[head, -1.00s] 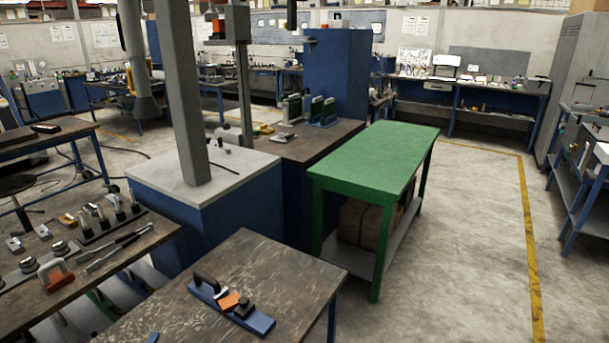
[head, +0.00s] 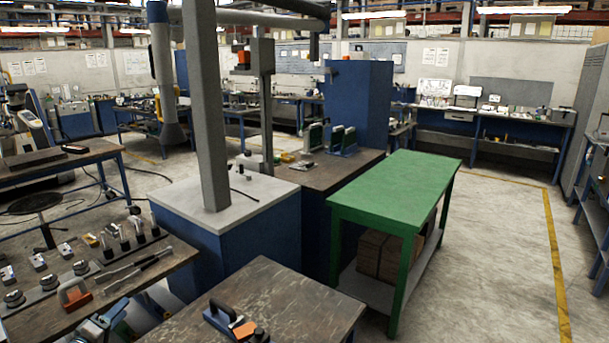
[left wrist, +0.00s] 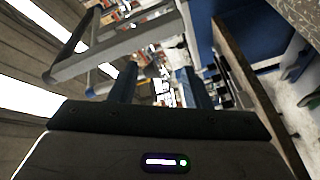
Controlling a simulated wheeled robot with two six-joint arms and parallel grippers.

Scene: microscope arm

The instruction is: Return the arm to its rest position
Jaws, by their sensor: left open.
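My left gripper (head: 100,322) shows at the bottom left of the head view, low beside the front workbench. In the left wrist view its two fingers (left wrist: 158,88) stand apart with nothing between them. It is open and empty. A pale, jointed, microscope-like device (head: 28,125) stands at the left edge of the head view, partly cut off. I cannot tell whether it carries the task's arm. A grey jointed duct (head: 158,70) hangs further back.
The left bench (head: 150,285) holds several small tools. A grey column (head: 207,100) rises from a blue cabinet. A green table (head: 400,185) stands right, with open floor (head: 500,250) beyond.

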